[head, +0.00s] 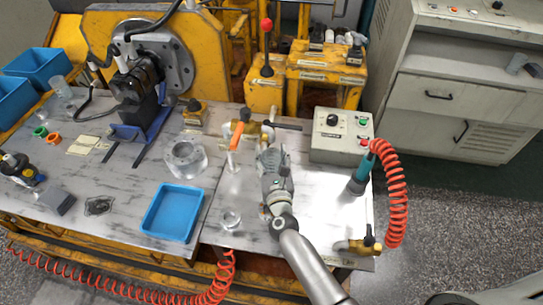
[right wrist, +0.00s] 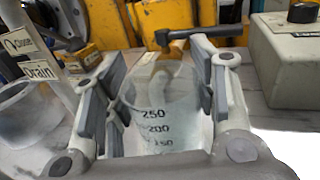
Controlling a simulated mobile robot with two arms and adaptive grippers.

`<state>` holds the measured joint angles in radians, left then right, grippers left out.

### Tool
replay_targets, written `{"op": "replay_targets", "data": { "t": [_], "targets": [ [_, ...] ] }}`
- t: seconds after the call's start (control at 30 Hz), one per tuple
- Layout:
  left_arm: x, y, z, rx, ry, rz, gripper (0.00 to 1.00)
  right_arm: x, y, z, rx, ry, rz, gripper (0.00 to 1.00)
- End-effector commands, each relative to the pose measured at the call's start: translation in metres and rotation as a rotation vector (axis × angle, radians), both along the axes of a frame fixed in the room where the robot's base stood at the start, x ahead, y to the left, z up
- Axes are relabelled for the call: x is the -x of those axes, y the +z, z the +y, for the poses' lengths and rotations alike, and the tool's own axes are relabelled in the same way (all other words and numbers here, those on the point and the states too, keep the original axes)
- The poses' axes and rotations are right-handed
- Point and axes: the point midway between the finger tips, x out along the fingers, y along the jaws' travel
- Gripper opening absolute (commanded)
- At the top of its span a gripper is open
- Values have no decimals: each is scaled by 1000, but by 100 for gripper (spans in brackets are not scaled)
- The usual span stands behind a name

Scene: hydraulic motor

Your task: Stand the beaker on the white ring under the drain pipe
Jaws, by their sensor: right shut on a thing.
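The clear beaker (right wrist: 160,115) with dark volume marks stands upright between the fingers of my right gripper (right wrist: 155,95) in the right wrist view. That gripper is shut on it, with a finger pad on each side. In the head view my right gripper (head: 270,160) hides most of the beaker. The brass drain pipe (head: 266,132) is just beyond the fingers. In the right wrist view the pipe (right wrist: 163,52) bends down at the beaker's far rim. I cannot make out the white ring or tell whether the beaker's base touches anything. My left gripper is not in view.
A grey control box (head: 341,135) stands right of the gripper. An orange-topped white post (head: 234,150) stands close on the left. A red coiled hose (head: 395,190) is right.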

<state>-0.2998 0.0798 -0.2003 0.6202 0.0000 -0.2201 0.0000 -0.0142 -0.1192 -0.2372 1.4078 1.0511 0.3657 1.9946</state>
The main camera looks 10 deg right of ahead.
Motion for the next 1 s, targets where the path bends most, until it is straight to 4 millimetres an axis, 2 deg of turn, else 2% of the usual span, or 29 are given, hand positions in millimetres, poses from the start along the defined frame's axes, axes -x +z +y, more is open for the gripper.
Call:
{"op": "replay_targets", "data": {
  "t": [0.03, 0.2, 0.6, 0.77, 1.0],
  "targets": [
    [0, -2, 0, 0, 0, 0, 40, 0, -2, 0, -1, 0, 0, 56],
    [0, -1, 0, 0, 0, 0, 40, 0, -1, 0, 0, 0, 1, 74],
    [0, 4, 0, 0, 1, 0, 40, 0, 4, 0, 0, 0, 0, 74],
    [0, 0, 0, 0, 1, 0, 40, 22, -1, 2, -1, 0, 3, 74],
    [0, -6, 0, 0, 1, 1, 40, 69, -1, 5, -1, 0, 3, 74]
  ]
}}
